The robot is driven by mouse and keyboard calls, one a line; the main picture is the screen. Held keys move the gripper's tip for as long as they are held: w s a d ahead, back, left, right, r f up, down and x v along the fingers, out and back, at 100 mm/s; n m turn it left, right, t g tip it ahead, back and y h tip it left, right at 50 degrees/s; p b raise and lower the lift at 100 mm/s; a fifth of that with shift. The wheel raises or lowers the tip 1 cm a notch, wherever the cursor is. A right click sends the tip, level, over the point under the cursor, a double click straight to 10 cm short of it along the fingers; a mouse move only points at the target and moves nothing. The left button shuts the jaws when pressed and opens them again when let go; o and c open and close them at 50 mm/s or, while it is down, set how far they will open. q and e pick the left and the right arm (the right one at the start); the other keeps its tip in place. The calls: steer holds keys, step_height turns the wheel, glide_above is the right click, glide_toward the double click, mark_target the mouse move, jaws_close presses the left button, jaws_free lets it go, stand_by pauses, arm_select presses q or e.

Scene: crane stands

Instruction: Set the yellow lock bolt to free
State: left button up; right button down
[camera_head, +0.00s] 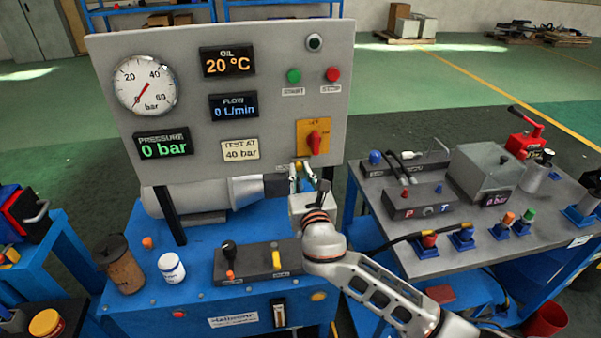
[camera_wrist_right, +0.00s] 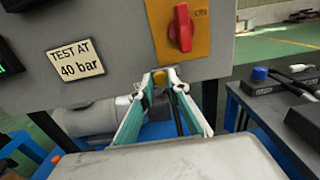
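A small yellow knob (camera_head: 298,164), which looks like the lock bolt, sits at the lower edge of the grey panel, under the red rotary switch (camera_head: 315,142) on its yellow plate. It also shows in the right wrist view (camera_wrist_right: 160,78). My right gripper (camera_head: 300,171) reaches up to it from the front, with one fingertip on each side of the knob. The fingers are apart; I cannot tell whether they press on it. The fingertips hide part of the knob's sides. My left gripper is not in view.
The grey panel (camera_head: 215,105) carries a gauge and displays reading 0 bar and 0 L/min. Below, a block (camera_head: 240,262) with a black lever and a yellow handle (camera_head: 277,259) sits on the blue bench. A white jar (camera_head: 172,268) stands left. A crowded side table (camera_head: 430,262) stands right.

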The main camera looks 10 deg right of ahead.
steer(key=a, duration=0.4)
steer(key=shift+s+a, duration=0.2)
steer(key=shift+a, duration=0.2)
steer(key=c, duration=1.9)
jaws_free()
steer(key=shift+a, duration=0.15)
steer(key=s, duration=1.2)
steer(key=shift+d, duration=0.4)
